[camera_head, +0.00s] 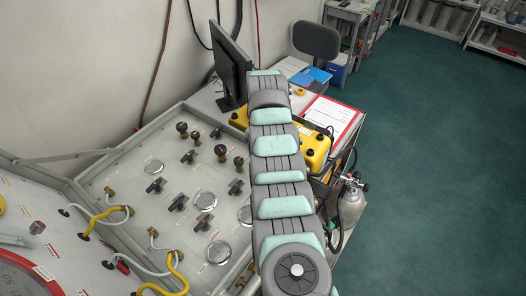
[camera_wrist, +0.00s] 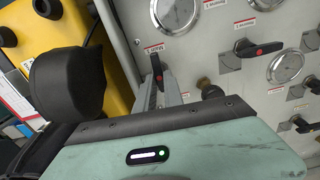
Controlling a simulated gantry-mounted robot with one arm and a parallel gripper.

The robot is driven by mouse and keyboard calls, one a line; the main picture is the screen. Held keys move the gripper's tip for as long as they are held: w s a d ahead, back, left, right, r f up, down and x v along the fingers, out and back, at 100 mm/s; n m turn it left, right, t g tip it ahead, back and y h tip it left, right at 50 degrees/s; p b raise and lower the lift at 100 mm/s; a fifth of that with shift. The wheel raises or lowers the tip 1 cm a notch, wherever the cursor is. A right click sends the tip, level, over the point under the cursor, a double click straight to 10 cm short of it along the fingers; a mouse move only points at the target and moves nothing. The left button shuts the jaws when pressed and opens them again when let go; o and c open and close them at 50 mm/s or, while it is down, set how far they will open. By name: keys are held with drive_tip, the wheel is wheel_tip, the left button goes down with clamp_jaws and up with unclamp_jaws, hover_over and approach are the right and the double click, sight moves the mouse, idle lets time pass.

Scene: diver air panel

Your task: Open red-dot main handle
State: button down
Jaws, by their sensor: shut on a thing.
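In the wrist view, a black lever handle with a red dot (camera_wrist: 156,66) stands on the grey panel (camera_wrist: 215,60), just beyond my wrist. My gripper (camera_wrist: 163,88) is at this handle, with a grey finger beside it. It is shut on the handle; the far finger and the exact contact are mostly hidden. The handle's long axis runs nearly up and down in the picture. Another black handle with a red dot (camera_wrist: 258,48) sits to the right, apart from the gripper. In the head view my arm covers the gripper and the held handle.
Round gauges (camera_wrist: 174,12) and more handles crowd the panel near my gripper. A yellow case (camera_head: 314,148) stands beside the panel, near my arm. A monitor (camera_head: 230,66) is behind. Hoses (camera_head: 100,222) cross the panel's left side.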

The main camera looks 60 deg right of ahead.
idle(0.3)
drive_tip(key=c, duration=1.5)
unclamp_jaws()
drive_tip(key=shift+o, duration=0.2)
wheel_tip(320, 180, up, 11)
drive_tip(key=shift+b, duration=0.45)
drive_tip(key=shift+f, duration=0.1)
